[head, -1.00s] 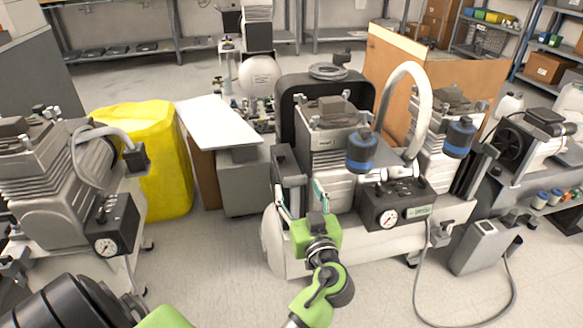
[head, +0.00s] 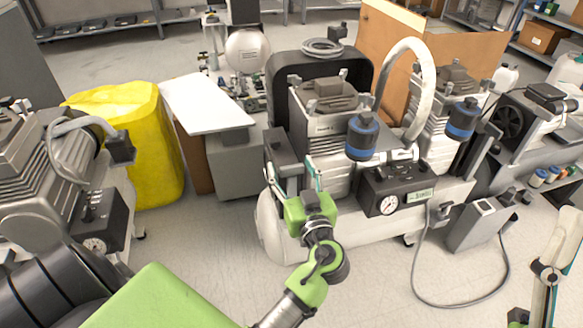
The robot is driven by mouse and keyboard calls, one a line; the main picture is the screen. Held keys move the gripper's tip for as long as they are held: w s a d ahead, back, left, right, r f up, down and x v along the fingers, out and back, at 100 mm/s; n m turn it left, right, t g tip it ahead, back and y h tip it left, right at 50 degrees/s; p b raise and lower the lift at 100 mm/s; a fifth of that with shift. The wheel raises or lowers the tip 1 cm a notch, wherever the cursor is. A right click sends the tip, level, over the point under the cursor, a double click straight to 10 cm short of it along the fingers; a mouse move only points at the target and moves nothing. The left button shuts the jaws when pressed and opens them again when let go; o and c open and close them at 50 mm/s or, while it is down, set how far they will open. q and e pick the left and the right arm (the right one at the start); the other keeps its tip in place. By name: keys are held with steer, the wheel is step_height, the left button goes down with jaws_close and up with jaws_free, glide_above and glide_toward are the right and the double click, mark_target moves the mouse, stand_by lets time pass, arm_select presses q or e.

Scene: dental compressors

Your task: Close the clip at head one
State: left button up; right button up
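The compressor in the middle has two finned heads, a left one (head: 328,125) and a right one (head: 447,115). No label shows which is head one. Small grey latch-like parts stand at the left head's top edges; which one is the clip, and whether it is shut, is too small to tell. My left gripper (head: 291,172) is in front of the left head's lower left side, with its fingers pointing up, spread apart and empty. Whether they touch the compressor is unclear. Part of my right gripper (head: 552,272) shows at the lower right edge, cut off.
A gauge box (head: 396,189) and a blue-banded filter (head: 361,137) sit right of my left gripper. A white hose (head: 424,85) arches between the heads. Another compressor (head: 50,165) and a yellow-covered bin (head: 140,140) stand left. A grey box with a cable (head: 480,223) is on the floor.

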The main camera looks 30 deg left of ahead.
arm_select(q)
steer(key=c, duration=0.9)
